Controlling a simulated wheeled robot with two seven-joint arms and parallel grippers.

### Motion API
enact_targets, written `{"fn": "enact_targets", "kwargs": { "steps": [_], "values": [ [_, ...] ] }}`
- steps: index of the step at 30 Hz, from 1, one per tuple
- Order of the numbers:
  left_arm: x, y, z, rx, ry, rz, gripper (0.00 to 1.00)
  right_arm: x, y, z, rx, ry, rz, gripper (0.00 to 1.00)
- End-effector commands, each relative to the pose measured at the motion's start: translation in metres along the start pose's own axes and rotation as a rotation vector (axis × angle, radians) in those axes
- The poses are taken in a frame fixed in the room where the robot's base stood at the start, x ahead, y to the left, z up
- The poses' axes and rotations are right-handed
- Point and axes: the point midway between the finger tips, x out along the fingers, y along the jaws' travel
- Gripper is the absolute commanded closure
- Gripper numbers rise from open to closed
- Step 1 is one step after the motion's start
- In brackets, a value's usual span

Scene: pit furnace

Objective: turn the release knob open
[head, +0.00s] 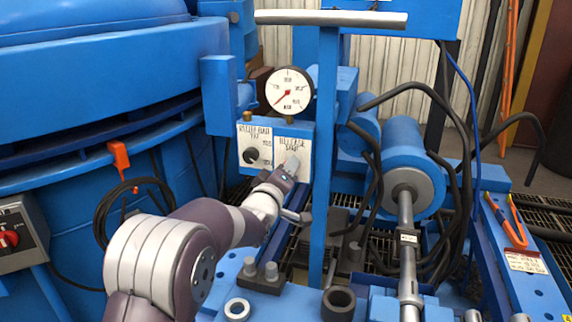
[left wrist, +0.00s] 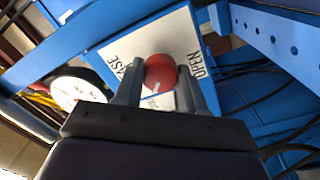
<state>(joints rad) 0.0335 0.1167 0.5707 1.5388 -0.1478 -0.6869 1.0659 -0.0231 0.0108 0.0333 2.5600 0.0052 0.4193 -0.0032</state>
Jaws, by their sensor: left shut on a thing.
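The release knob (left wrist: 159,72) is round and red with a pale mark on its lower part. It sits on a white label plate (left wrist: 120,55) that reads OPEN at the right in the left wrist view. My left gripper (left wrist: 157,85) has one finger on each side of the knob and is shut on it. In the head view the left gripper (head: 290,166) reaches the right half of the blue-framed panel (head: 276,130), under the release lettering, and hides the knob there. My right gripper is in neither view.
A black knob (head: 251,155) sits on the panel's left half. A round gauge (head: 290,90) stands just above. A blue post (head: 325,140) rises close to the right of my left gripper. The blue furnace body (head: 90,60) fills the left, and black hoses (head: 450,190) hang at the right.

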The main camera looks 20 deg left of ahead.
Motion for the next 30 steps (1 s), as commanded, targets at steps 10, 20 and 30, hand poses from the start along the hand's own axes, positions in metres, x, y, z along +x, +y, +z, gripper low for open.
{"fn": "enact_targets", "kwargs": {
  "steps": [10,20,30],
  "values": [
    [0.0,0.001,0.0,-0.326,0.01,0.001,0.91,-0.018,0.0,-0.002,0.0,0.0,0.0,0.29],
    [0.0,0.0,0.001,-0.619,0.022,0.004,0.91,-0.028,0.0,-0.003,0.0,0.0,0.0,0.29],
    [0.0,-0.002,0.001,-0.826,0.03,0.003,0.91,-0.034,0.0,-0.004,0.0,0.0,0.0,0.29]
  ]
}}
